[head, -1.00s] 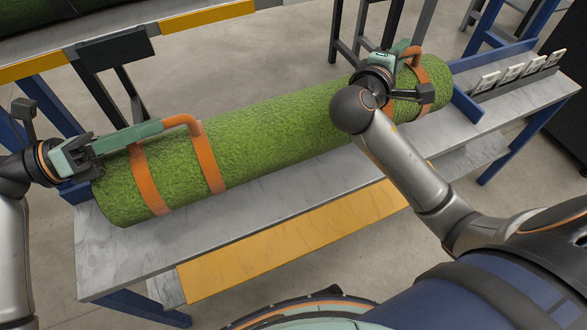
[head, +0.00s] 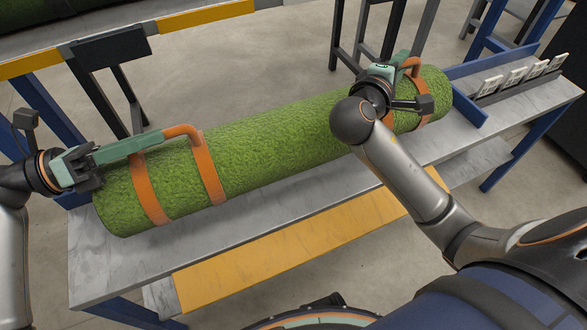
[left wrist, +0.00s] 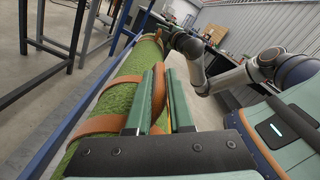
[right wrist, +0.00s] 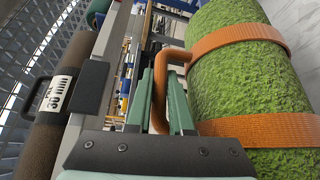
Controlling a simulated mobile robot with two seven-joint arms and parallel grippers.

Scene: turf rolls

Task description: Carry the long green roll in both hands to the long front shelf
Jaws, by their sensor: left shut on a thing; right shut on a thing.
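The long green roll (head: 270,145) lies along a grey-topped bench (head: 100,265), slanting from lower left to upper right in the head view. Orange straps with raised handles circle it near both ends. My left gripper (head: 150,141) is shut on the left orange handle, which shows between its fingers in the left wrist view (left wrist: 158,95). My right gripper (head: 402,62) is shut on the right handle, seen between its fingers in the right wrist view (right wrist: 158,85). My right forearm hides part of the roll. I cannot tell whether the roll's underside touches the bench.
A yellow-edged shelf (head: 205,17) with a dark green roll (head: 30,14) stands at upper left. A blue end plate (head: 470,108) and several white label cards (head: 520,75) are at the bench's right. Open floor lies between bench and shelf.

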